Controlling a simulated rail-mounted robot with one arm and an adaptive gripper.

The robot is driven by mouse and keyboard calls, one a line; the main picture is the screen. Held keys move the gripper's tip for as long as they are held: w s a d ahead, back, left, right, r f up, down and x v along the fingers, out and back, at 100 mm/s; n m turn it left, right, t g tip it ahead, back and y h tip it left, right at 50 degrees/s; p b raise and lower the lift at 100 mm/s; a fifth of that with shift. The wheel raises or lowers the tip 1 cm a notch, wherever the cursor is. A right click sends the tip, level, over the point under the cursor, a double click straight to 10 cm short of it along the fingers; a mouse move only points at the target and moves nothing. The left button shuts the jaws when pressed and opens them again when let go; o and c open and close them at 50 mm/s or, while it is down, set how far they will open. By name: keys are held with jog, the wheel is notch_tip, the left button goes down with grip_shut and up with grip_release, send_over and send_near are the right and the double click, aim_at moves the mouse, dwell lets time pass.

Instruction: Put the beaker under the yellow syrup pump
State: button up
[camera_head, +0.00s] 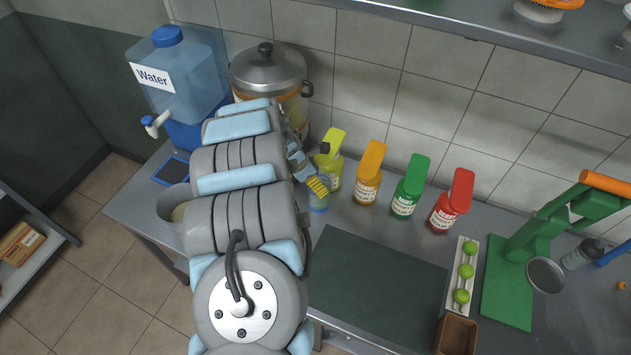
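The yellow syrup pump bottle (333,167) stands at the left end of a row of pump bottles along the wall. My gripper (312,172) is just left of and in front of it, largely hidden by my arm. A yellow-and-dark striped part shows there. Below it is a small bluish, see-through shape (319,207), which seems to be the beaker, close in front of the yellow bottle. Whether my fingers are closed on it cannot be made out, nor whether it touches the counter.
Orange (369,178), green (409,192) and red (451,207) pump bottles stand to the right. A water dispenser (187,90) and a metal pot (270,72) are behind my arm. A dark mat (375,290), lime tray (463,274) and green press (510,285) are on the counter.

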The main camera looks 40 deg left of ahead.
jog(key=shift+p+v, duration=1.55)
jog(key=shift+v, duration=0.85)
